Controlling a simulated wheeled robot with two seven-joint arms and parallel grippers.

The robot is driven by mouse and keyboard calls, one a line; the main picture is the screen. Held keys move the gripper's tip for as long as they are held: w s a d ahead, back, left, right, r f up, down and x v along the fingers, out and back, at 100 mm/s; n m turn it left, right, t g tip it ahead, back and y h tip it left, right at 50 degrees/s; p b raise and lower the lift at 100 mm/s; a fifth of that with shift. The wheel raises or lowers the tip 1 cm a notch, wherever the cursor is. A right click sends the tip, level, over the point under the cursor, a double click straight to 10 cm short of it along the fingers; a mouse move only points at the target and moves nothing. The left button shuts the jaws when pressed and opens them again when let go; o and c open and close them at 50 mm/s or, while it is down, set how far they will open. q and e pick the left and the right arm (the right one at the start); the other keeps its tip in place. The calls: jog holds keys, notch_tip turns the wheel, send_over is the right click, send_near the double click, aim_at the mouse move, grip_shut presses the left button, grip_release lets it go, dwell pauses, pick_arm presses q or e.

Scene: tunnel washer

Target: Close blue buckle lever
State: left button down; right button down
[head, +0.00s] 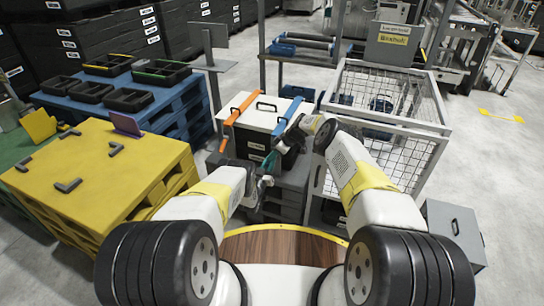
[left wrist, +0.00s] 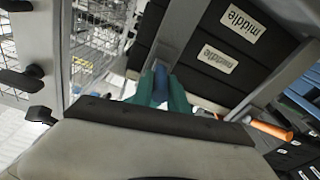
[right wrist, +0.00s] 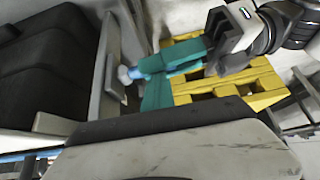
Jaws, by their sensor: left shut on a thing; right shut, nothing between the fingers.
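The black box (head: 252,146) with a white lid (head: 262,112) stands in front of me. The blue buckle lever (head: 288,112) runs across the lid's right side; an orange one (head: 238,112) lies on the left. My left gripper (head: 267,172) is low at the box's front. In the left wrist view its teal fingers are shut on a blue piece (left wrist: 160,82), seemingly the blue lever's end. My right gripper (right wrist: 157,95) is shut and empty beside the left fingers (right wrist: 172,58). In the head view, my right arm partly hides the box's front right corner.
A wire cage (head: 385,105) stands close on the right. A yellow pallet table (head: 100,170) is on the left, with a blue pallet (head: 180,108) of black trays behind it. A grey box (head: 452,228) sits at lower right.

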pick_arm(q)
jog(key=shift+r, duration=0.2)
pick_arm(e)
jog(key=shift+s+f, duration=0.35)
jog(key=shift+f, duration=0.25)
pick_arm(q)
jog(key=c, duration=1.3)
grip_release()
jog(key=shift+w, duration=0.1)
